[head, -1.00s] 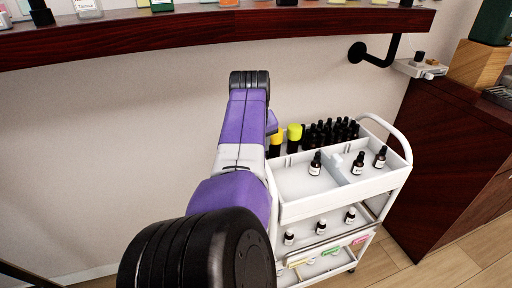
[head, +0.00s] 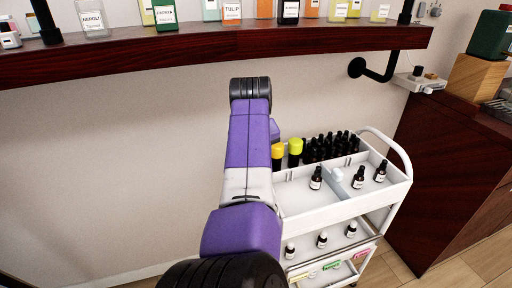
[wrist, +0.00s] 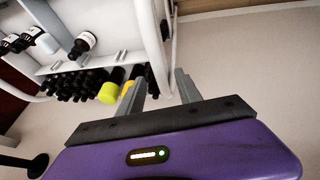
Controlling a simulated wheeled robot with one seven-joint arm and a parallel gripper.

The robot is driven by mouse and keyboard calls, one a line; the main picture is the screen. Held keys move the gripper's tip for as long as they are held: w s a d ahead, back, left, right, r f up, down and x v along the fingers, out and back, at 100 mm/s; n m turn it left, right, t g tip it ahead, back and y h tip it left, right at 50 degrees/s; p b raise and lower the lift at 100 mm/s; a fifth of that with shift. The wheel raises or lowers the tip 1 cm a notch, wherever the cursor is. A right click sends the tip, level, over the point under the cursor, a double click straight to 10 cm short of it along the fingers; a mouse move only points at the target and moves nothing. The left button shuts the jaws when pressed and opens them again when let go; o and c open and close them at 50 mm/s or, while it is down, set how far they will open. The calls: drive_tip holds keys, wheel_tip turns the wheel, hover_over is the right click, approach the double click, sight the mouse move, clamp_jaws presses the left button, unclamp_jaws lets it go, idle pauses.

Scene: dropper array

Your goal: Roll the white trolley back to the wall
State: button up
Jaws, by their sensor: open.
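The white trolley (head: 335,212) stands upright in the head view, right of my arm, between the pale wall and the dark red cabinet. Its top tray holds dark dropper bottles, and a push handle curves up at its right end. In the wrist view the trolley (wrist: 147,38) fills the upper left. My gripper (wrist: 160,92) is open and empty there. Its two fingers point toward the trolley's edge, with one finger near the yellow-capped bottles. I cannot tell whether a finger touches the trolley. In the head view my arm hides the gripper and the trolley's left end.
A dark wooden shelf (head: 200,52) with labelled bottles runs along the wall above the trolley. A black bracket (head: 370,68) holds it up. The dark red cabinet (head: 440,165) stands close on the right. Bare wall (head: 110,150) shows left of my arm.

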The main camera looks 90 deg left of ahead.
drive_tip(key=shift+v, duration=2.25)
drive_tip(key=shift+s, duration=0.1)
drive_tip(key=shift+a, duration=0.1)
